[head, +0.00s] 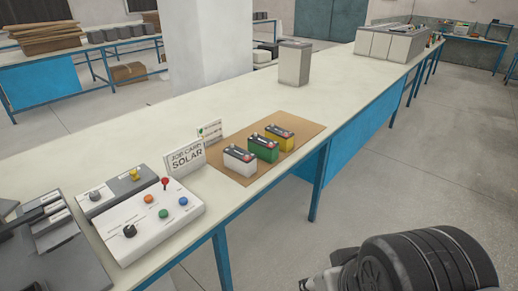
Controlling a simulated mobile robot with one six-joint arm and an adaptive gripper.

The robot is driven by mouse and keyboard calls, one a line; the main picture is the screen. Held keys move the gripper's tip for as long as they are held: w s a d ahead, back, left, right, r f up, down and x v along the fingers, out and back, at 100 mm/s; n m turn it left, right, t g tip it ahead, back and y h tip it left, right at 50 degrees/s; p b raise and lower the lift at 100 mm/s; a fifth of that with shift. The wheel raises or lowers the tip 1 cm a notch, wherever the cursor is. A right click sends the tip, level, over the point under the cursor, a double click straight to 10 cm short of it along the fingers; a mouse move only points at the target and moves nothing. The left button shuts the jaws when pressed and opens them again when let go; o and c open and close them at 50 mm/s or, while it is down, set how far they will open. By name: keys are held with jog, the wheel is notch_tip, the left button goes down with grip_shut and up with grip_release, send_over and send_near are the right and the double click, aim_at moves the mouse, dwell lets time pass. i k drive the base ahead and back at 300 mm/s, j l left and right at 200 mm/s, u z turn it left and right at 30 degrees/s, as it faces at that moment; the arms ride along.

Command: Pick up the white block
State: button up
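A small white battery-shaped block (239,161) with a dark top stands on a brown mat (226,144) near the front edge of the long bench. It is the nearest and leftmost of a row of three; a green block (263,149) and a yellow block (280,138) stand beyond it to the right. A larger pale grey-white box (294,65) with a grey top stands alone farther back on the bench. Part of my own dark arm shows at the bottom right, over the floor and apart from the blocks. My gripper's fingers are not visible.
A "JOB CARD SOLAR" sign (186,158) stands just left of the mat. A white control panel (151,222) with coloured knobs lies in front left. Open bench top (345,90) lies beyond the mat. Pale bins (388,45) stand at the far end.

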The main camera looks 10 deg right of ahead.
aim_at(244, 163)
jog(key=i+u, duration=0.2)
jog(key=u, duration=0.2)
jog(key=i+l+u, duration=0.15)
jog(key=u, duration=0.3)
jog(key=i+l+u, duration=0.2)
jog(key=u, duration=0.2)
jog(key=i+l+u, duration=0.2)
jog(key=u, duration=0.2)
jog(key=i+l, duration=0.15)
jog(key=l, duration=0.25)
jog(key=i+l+u, duration=0.1)
jog(key=l, duration=0.3)
jog(key=i+l, duration=0.25)
jog(key=l, duration=0.15)
jog(key=i+l+u, duration=0.1)
jog(key=l, duration=0.3)
jog(key=i+j, duration=0.05)
